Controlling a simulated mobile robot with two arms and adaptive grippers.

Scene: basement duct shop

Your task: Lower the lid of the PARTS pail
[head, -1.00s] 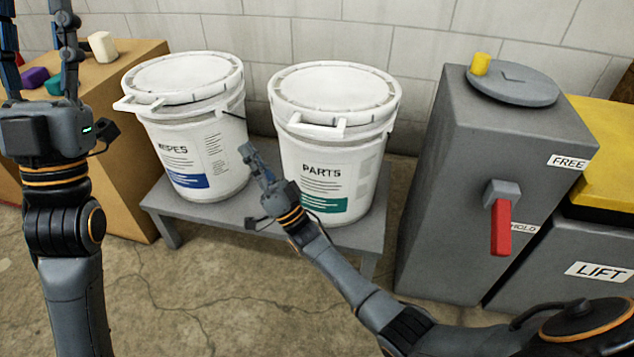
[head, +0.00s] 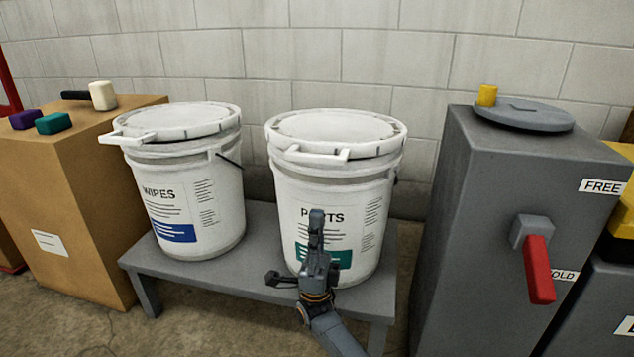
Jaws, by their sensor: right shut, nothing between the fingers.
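The white PARTS pail (head: 290,215) stands upright on a low grey bench. Its white lid (head: 335,127) lies across the top, roughly level, with no clear gap at the rim. The lid's white handle tab (head: 317,154) sticks out at the front. My right gripper (head: 316,222) is shut and empty, upright in front of the pail's label and below the tab. It covers part of the lettering and green band; I cannot tell whether it touches the pail. My left gripper is out of view.
The WIPES pail (head: 222,205) with its lid (head: 185,119) stands left on the bench (head: 210,270). A brown box (head: 85,185) with small blocks is farther left. A grey cabinet (head: 475,230) with a red lever (head: 538,270) stands close on the right. A block wall is behind.

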